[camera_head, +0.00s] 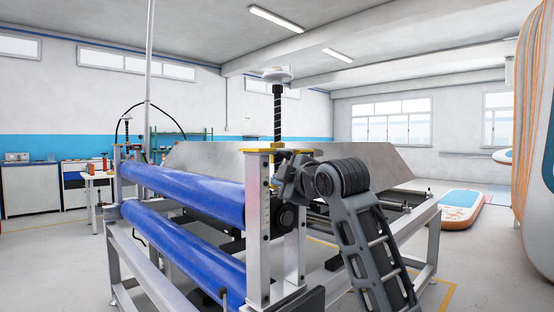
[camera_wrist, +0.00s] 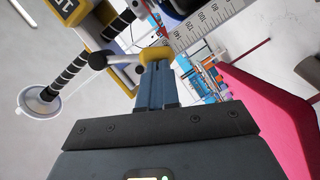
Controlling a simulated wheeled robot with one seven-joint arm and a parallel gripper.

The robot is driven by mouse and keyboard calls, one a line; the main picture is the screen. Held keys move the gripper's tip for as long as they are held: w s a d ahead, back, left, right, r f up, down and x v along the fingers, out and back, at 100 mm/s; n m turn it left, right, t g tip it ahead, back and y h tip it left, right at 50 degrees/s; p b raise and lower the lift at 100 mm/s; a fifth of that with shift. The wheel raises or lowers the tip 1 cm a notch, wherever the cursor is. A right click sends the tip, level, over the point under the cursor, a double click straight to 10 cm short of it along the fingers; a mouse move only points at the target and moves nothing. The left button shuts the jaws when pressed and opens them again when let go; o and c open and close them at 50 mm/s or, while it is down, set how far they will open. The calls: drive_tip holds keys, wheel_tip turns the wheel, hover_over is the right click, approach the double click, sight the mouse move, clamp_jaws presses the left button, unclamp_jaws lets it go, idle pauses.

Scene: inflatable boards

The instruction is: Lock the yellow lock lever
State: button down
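The yellow lock lever (camera_wrist: 155,55) shows in the wrist view as a yellow grip on a short grey arm, next to the black threaded screw (camera_wrist: 72,75). My gripper (camera_wrist: 156,68) has its fingers close together, with their tips at the yellow grip. They seem to touch it; I cannot see any part of the lever between them. In the head view my gripper (camera_head: 290,178) is beside the top of the front post (camera_head: 258,225), below its yellow cap plate (camera_head: 278,151). My own wrist hides the lever there.
Two blue rollers (camera_head: 185,193) run left from the post. A grey sheet-metal panel (camera_head: 220,160) lies behind it. The white handwheel (camera_head: 277,75) tops the screw. A pink surface (camera_wrist: 262,112) is right of my gripper in the wrist view. Open floor lies at the left.

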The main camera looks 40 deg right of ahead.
drive_tip(key=d+f+n+b, duration=0.1)
drive_tip(key=n, duration=0.1)
drive_tip(key=d+f+n+t+h+b, duration=0.1)
drive_tip(key=d+n+b, duration=0.1)
drive_tip(key=shift+w+f, duration=0.1)
drive_tip(key=shift+f, duration=0.05)
drive_tip(key=shift+d+f+b, duration=0.1)
drive_tip(key=shift+d+b, duration=0.1)
drive_tip(key=shift+b, duration=0.1)
idle(0.4)
drive_tip(key=v, duration=0.8)
drive_tip(key=shift+d, duration=0.15)
idle(0.3)
drive_tip(key=shift+w, duration=0.1)
